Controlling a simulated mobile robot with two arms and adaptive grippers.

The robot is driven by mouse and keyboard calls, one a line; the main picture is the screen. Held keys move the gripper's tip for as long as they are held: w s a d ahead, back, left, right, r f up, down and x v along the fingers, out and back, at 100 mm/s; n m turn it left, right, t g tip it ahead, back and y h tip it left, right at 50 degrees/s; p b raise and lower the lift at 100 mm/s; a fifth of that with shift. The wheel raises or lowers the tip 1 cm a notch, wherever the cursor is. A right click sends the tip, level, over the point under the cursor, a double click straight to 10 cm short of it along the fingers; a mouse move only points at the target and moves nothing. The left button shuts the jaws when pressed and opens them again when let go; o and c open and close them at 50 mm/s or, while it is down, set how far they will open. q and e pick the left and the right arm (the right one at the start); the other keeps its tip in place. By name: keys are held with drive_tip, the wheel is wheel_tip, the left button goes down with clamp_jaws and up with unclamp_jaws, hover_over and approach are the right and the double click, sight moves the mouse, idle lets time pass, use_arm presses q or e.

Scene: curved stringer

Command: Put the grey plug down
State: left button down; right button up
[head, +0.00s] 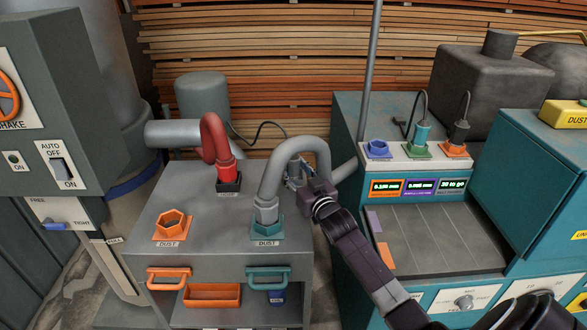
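The grey plug (266,212) is the hexagonal end of a thick grey hose (296,145). It stands upright at the teal socket (267,230) marked DUST, on the right of the grey cabinet top; I cannot tell how deep it sits. My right gripper (294,174) is just right of the plug, at the inner side of the hose's arch. Its fingertips are small and overlap the hose, so I cannot tell whether they are open or shut on it. My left gripper is not in view.
An empty orange hexagonal socket (172,225) sits left on the cabinet top (210,262). A red hose (213,138) ends in a dark socket behind it. A teal machine (400,270) stands at right. Orange and teal handles stick out in front.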

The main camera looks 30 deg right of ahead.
drive_tip(key=shift+s, duration=0.1)
drive_tip(key=shift+s+a, duration=0.15)
drive_tip(key=shift+s, duration=0.2)
drive_tip(key=s+a, duration=0.1)
drive_tip(key=s, duration=1)
drive_tip(key=shift+a, duration=0.35)
drive_tip(key=shift+r, duration=0.1)
